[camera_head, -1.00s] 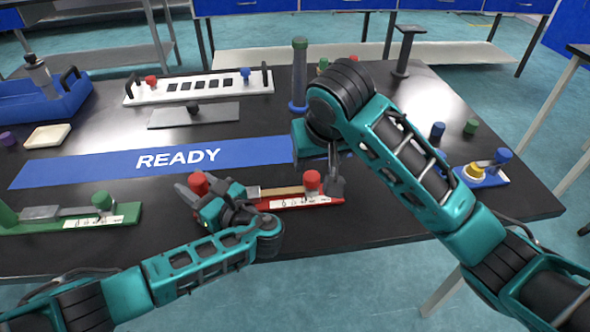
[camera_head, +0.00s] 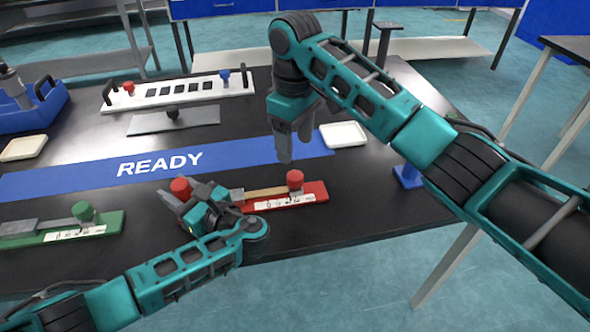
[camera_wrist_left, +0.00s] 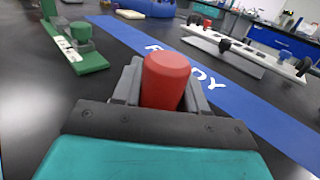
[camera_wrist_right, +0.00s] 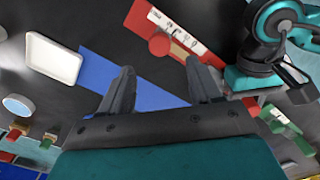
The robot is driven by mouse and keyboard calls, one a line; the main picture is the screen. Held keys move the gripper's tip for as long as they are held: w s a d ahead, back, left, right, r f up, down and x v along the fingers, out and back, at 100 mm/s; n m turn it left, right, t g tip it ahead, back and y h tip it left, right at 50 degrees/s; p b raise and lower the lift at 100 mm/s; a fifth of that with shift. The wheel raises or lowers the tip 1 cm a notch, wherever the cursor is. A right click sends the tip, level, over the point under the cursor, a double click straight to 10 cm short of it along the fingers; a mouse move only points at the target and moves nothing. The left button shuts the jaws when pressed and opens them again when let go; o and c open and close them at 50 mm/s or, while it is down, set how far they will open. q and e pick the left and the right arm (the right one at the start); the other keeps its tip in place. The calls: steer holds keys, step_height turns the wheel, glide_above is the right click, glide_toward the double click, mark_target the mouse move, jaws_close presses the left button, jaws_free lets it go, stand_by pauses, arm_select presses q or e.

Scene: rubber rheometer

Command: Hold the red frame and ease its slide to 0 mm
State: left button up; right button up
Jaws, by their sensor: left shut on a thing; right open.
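The red frame (camera_head: 312,194) lies on the black bench, with a white scale strip, a wooden-coloured bar and a red knob (camera_head: 295,179) near its right end. The slide's reading is too small to make out. My left gripper (camera_head: 181,195) is shut on the frame's red post (camera_wrist_left: 166,80) at the left end. My right gripper (camera_head: 292,148) is open and empty, raised behind the red knob and apart from it. In the right wrist view its fingers (camera_wrist_right: 160,92) are spread, with the red knob (camera_wrist_right: 160,44) beyond them.
A green frame (camera_head: 108,225) lies left of the red one. The blue READY strip (camera_head: 80,178) runs behind. A white rack (camera_head: 150,98) and grey plate (camera_head: 205,116) are farther back. The bench edge is close in front.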

mark_target(295, 175)
step_height(295, 175, down, 8)
steer(key=shift+f, duration=0.25)
jaws_close()
stand_by(0.6)
